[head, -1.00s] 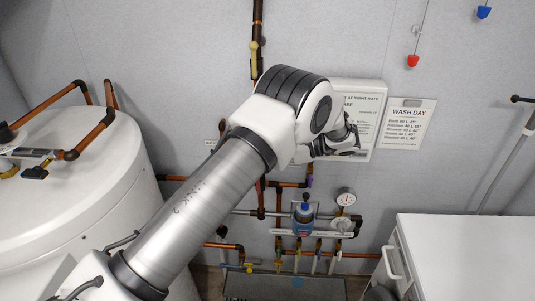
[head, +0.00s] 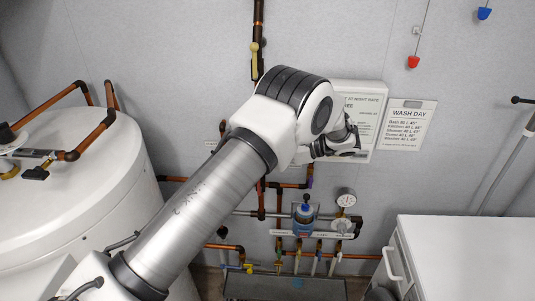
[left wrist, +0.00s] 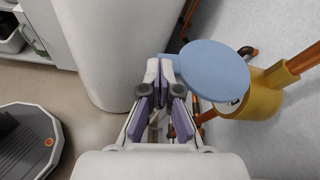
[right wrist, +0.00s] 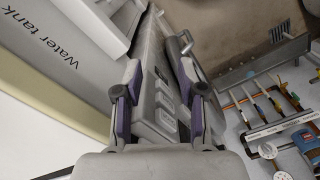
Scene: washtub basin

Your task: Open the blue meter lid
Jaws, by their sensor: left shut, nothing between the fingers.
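In the left wrist view, the blue round lid (left wrist: 213,72) sits at a brass meter body (left wrist: 262,97) on a copper pipe by the wall. A small white patch with a dark mark shows below the lid's edge. I cannot tell how far the lid is tilted. My left gripper (left wrist: 166,72) is shut and empty, its tips close to the lid's left edge; contact is unclear. In the head view, my left gripper (head: 345,147) is in front of the wall, and I cannot make out this lid. My right gripper (right wrist: 157,88) has its fingers apart in the right wrist view.
A white tank (head: 75,190) stands left and a white cabinet (head: 465,245) right. Between them, pipework carries a blue fitting (head: 304,225) and a gauge (head: 346,197). Wall signs (head: 406,125) hang behind. A grey object (right wrist: 158,110) shows between my right fingers.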

